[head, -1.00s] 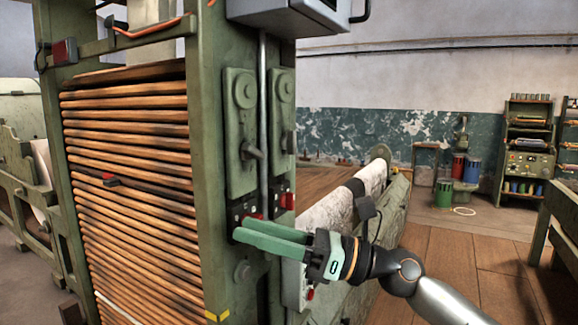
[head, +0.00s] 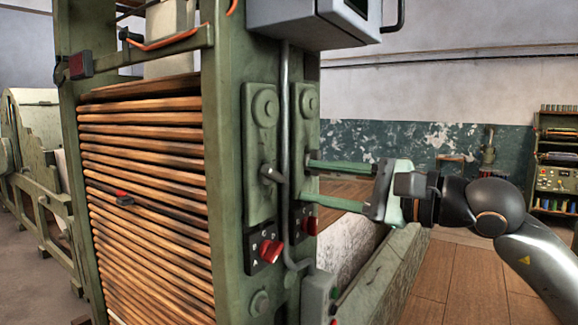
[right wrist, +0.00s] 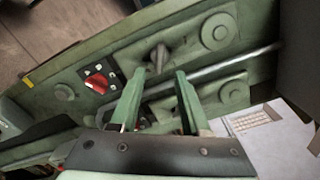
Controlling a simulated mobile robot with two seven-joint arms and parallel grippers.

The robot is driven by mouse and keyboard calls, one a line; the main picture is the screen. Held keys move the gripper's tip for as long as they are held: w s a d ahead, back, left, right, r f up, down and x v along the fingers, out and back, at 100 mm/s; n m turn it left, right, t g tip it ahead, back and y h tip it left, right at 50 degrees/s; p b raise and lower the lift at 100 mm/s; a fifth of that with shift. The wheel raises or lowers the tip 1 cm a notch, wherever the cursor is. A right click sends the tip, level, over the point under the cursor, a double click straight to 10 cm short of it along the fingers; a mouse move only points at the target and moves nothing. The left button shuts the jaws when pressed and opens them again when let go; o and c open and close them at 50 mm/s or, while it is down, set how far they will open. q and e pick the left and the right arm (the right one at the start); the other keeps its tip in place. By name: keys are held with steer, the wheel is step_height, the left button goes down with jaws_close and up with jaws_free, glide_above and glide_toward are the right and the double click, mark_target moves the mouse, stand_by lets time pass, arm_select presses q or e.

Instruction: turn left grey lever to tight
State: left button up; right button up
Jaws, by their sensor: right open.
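The left grey lever (head: 271,174) is a short stub on a tall green plate on the machine's upright. It also shows in the right wrist view (right wrist: 158,55), standing out from the plate just beyond my fingertips. My right gripper (head: 307,181) is open and empty, its two green fingers pointing left toward the lever, one higher and one lower. In the right wrist view the gripper (right wrist: 160,73) has the lever roughly in line with the gap between its fingers. I cannot tell how far apart they are. The lever on the right-hand plate (head: 307,105) is hidden. My left gripper is out of view.
Red knobs on black panels sit below the plates, one at left (head: 270,250) and one at right (head: 310,226). A grey pipe (head: 285,110) runs vertically between the plates. A grey box (head: 310,22) overhangs above. Wooden slats (head: 150,200) fill the frame at left.

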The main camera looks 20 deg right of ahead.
mark_target(280, 177)
steer(key=p+x, duration=0.1)
steer(key=x, duration=0.3)
steer(key=shift+w+a+r, duration=0.1)
steer(key=shift+w+a, duration=0.05)
steer(key=shift+a, duration=0.05)
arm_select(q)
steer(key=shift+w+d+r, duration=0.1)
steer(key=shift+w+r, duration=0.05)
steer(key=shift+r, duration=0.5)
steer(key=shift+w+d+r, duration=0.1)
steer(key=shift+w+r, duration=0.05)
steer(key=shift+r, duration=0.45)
arm_select(e)
steer(key=shift+w+a, duration=0.4)
steer(key=shift+w, duration=0.2)
steer(key=shift+c, duration=0.2)
jaws_close()
